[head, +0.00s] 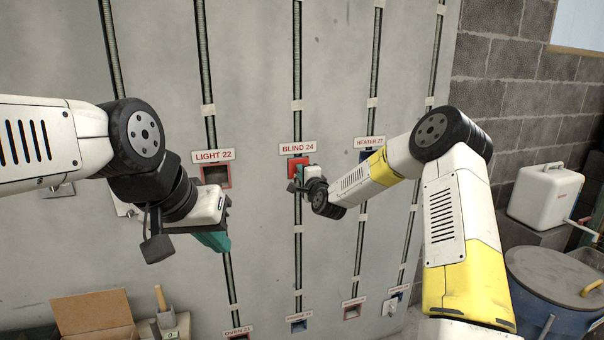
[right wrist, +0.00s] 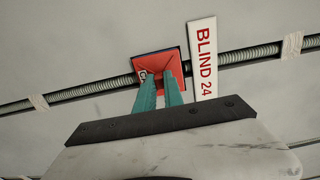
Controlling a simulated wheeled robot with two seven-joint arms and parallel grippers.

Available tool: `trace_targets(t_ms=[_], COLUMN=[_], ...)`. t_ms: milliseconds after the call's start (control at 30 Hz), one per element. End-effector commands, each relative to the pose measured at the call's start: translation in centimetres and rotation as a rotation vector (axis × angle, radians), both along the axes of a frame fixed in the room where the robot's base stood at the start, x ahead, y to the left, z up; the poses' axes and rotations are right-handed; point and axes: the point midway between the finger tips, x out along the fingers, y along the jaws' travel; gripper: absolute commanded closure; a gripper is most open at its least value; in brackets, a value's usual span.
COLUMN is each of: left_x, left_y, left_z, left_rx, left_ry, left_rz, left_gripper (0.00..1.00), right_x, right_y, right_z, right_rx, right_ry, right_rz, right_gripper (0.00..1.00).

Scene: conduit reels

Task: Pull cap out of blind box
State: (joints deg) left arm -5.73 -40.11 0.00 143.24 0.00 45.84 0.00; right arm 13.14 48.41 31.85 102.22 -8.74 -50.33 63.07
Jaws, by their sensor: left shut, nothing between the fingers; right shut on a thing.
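The blind box with its red cap (head: 297,161) is on the wall under the BLIND 24 label (head: 297,148). In the right wrist view the red cap (right wrist: 160,64) fills most of the box opening, with a thin dark box rim (right wrist: 182,58) around it. My right gripper (head: 298,175) is at the cap, its two green fingers (right wrist: 160,82) shut on it at the front. The fingers hide the part that they grip. My left gripper (head: 221,246) is shut and empty, away from the wall, lower left of the blind box.
The open LIGHT 22 box (head: 216,176) is left of the blind box, and the HEATER box (head: 367,157) is to its right. Lower boxes include OVEN 21 (head: 238,332). A cardboard box (head: 95,312) is at lower left. A drum (head: 555,290) is at lower right.

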Motion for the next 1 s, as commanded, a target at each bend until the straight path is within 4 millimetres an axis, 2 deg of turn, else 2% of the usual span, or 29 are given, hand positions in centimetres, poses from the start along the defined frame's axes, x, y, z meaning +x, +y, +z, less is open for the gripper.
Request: trace_targets(t_ms=[1000], left_x=[0.0], left_y=[0.0], left_z=[0.0], left_rx=[0.0], left_ry=[0.0], left_rz=[0.0], left_gripper=[1.0], right_x=[-1.7], right_y=[-0.6], right_z=[0.0], right_rx=[0.0], right_ry=[0.0], right_rz=[0.0], right_gripper=[1.0])
